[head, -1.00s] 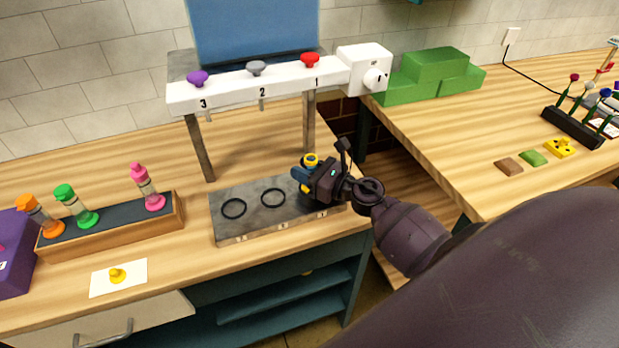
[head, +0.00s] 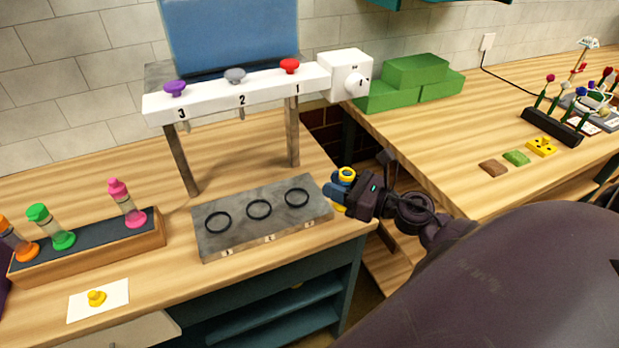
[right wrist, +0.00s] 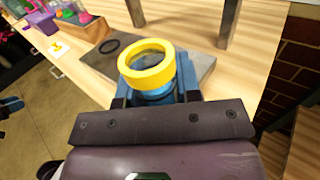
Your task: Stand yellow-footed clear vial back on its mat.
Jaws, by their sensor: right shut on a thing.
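My right gripper (head: 344,191) is shut on the yellow-footed clear vial and holds it just off the right end of the grey plate. The vial's yellow ring (head: 346,174) shows above the blue fingers, with a little yellow below them; the clear body is mostly hidden. In the right wrist view the ring (right wrist: 133,76) looks open-topped between the fingers (right wrist: 152,98). A white mat (head: 78,309) lies at the front left of the bench with a yellow stopper (head: 97,298) on it.
The grey plate (head: 235,238) has three empty black rings under a white dispenser (head: 215,96) with purple, grey and red knobs. A wooden rack (head: 150,237) holds orange, green and pink vials. Green blocks (head: 415,75) stand on the right bench, across a gap.

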